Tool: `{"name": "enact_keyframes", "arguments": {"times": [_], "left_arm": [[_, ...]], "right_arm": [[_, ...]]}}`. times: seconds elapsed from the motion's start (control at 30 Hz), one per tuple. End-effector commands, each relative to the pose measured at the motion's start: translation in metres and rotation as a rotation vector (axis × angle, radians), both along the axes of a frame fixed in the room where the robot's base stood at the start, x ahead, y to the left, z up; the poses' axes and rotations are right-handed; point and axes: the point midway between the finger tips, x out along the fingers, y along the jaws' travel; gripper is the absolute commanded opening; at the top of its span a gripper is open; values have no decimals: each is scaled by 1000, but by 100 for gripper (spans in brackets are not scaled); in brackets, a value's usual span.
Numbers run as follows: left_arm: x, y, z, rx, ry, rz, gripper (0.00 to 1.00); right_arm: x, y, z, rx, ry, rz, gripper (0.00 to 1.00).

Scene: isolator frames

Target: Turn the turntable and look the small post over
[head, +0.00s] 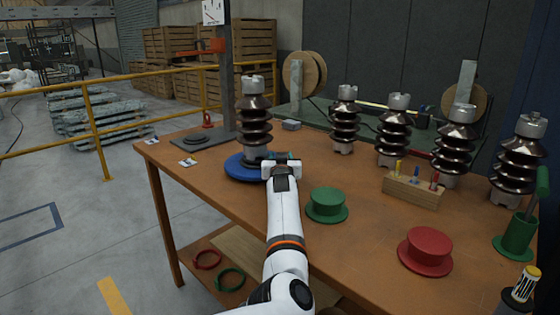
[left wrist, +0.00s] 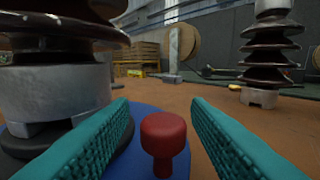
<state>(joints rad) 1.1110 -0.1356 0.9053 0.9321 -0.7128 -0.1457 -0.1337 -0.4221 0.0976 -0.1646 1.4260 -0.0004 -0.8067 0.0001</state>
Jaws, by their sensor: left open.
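The blue turntable (head: 236,170) lies on the table's left part, and its blue disc also shows in the left wrist view (left wrist: 182,165). A dark brown ribbed post (head: 254,118) with grey metal ends stands upright on it. In the left wrist view the post's grey lower end (left wrist: 55,92) fills the left side. A red knob (left wrist: 163,135) rises from the turntable's edge. My left gripper (head: 281,159) is open at the turntable's right edge. Its teal fingers (left wrist: 160,108) stand either side of the knob, with gaps visible. My right gripper is out of view.
Several similar posts (head: 397,130) stand along the table's back and right. A green flanged piece (head: 327,204) and a red one (head: 425,250) are right of my left arm. A wooden block (head: 412,192) holds small tools. A grey column (head: 229,70) stands behind the turntable.

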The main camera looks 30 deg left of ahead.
Motion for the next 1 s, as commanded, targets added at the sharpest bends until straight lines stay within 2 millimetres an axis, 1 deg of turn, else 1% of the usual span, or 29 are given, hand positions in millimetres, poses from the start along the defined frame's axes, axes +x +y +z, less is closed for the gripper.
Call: {"name": "enact_keyframes", "arguments": {"times": [0.1,0.2,0.3,0.6,0.8,1.0], "left_arm": [[-6,-3,-1,1,3,2,44],[-15,-8,-1,2,4,3,44],[-26,-16,0,2,2,0,44],[-56,-33,0,0,0,3,44],[-63,-37,0,0,-1,3,44],[-64,-37,0,-1,-1,3,44]], "right_arm": [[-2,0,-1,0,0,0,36],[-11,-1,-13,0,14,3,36],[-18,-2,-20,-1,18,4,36],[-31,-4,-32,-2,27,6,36],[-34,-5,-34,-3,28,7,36],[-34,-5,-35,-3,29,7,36]]}}
